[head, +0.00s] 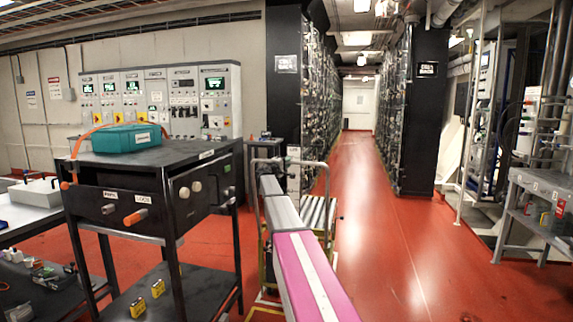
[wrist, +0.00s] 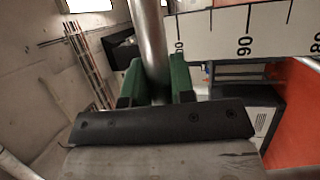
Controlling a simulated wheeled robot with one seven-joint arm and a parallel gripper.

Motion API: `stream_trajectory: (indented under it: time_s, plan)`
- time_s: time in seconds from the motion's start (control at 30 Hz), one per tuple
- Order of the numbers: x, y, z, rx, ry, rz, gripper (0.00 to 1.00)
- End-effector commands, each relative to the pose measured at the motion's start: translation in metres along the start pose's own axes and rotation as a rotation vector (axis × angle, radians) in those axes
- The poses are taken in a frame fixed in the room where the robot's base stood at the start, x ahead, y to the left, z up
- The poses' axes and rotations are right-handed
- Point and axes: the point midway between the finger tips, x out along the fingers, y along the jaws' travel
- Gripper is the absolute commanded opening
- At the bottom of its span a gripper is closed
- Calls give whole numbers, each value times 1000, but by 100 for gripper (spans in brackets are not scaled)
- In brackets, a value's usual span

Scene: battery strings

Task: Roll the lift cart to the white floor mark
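The lift cart (head: 318,212) stands on the red floor in the head view, with a roller top and an upright metal handle frame at its left. My pink and grey arm reaches to that frame and covers part of the cart. In the wrist view, my gripper (wrist: 157,85) has its green fingers on both sides of a round metal handle bar (wrist: 148,40) and appears closed on it. A white scale plate with black numbers (wrist: 240,32) is behind the bar. A short pale floor line (head: 267,297) shows beside my arm; I cannot tell if it is the white mark.
A black cart (head: 150,190) with a teal box (head: 127,138) on top stands close on the left. Black battery racks (head: 415,110) line a clear red aisle (head: 362,190). A grey bench (head: 540,185) is at the right. Control cabinets (head: 160,100) stand behind.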

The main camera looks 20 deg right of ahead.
Motion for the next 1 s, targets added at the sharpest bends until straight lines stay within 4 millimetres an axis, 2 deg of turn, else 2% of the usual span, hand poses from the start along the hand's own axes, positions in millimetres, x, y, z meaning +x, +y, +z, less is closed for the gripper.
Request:
stream_trajectory:
  time_s: [0.17, 0.4, 0.43, 0.5, 0.83, 1.0]
  plan:
    - [17, -4, -8, 0, 0, 0, 0]
    - [16, -4, -6, 0, 1, -1, 0]
    - [15, -4, -6, 0, 0, -1, 33]
    - [15, -4, -6, 0, 0, -1, 48]
    - [13, -3, -6, 0, 0, 0, 48]
    - [1, -3, -5, 0, 0, 0, 48]
